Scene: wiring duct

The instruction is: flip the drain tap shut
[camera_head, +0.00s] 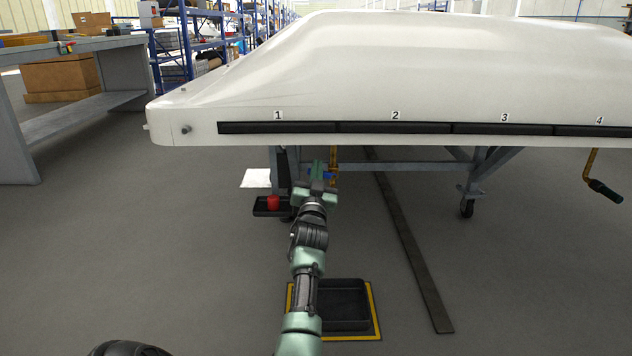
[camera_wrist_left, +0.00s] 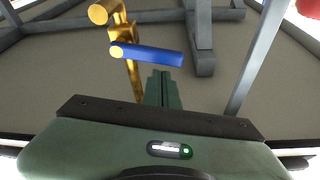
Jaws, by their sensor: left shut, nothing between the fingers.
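The drain tap is brass with a blue lever. In the left wrist view its brass body (camera_wrist_left: 122,32) stands at upper left. The blue lever (camera_wrist_left: 155,54) sticks out to the right, crosswise to the brass pipe. In the head view the brass pipe (camera_head: 333,160) hangs under the white shell, partly hidden by my gripper. My left gripper (camera_head: 318,172) is under the shell's front edge, close to the tap. In the wrist view its shut, empty fingertips (camera_wrist_left: 162,76) appear just below the lever's free end; I cannot tell if they touch. My right gripper is not in view.
The white shell (camera_head: 400,70) with black numbered strips overhangs the tap. A black tray (camera_head: 262,210) with a red object (camera_head: 272,203) is left of the gripper. A black bin (camera_head: 343,300) sits on the floor. A crank (camera_head: 605,190) hangs at right.

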